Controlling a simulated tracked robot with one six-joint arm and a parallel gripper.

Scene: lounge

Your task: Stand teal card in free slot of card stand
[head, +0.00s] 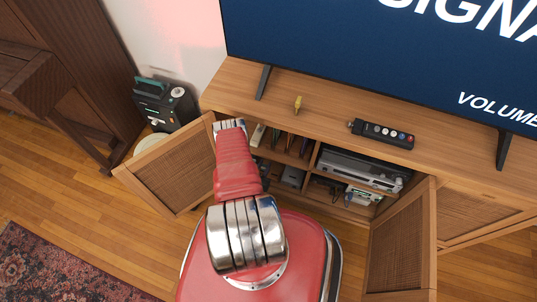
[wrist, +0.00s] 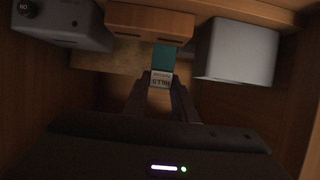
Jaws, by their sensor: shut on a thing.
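The teal card (wrist: 162,58) shows in the wrist view with a white printed label at its near end. My gripper (wrist: 162,86) is shut on the card's near, label end, inside the cabinet. A wooden block (wrist: 150,24), which looks like the card stand, lies just beyond the card. The card's far end meets the block's near edge in the picture; I cannot tell whether they touch. In the head view my gripper is hidden behind my arm and the cabinet.
In the wrist view a grey box (wrist: 62,24) stands left of the block and a pale grey one (wrist: 236,50) right of it. In the head view, open doors (head: 172,172) and (head: 400,245) flank the cabinet (head: 225,95); a device (head: 360,168) fills its right compartment.

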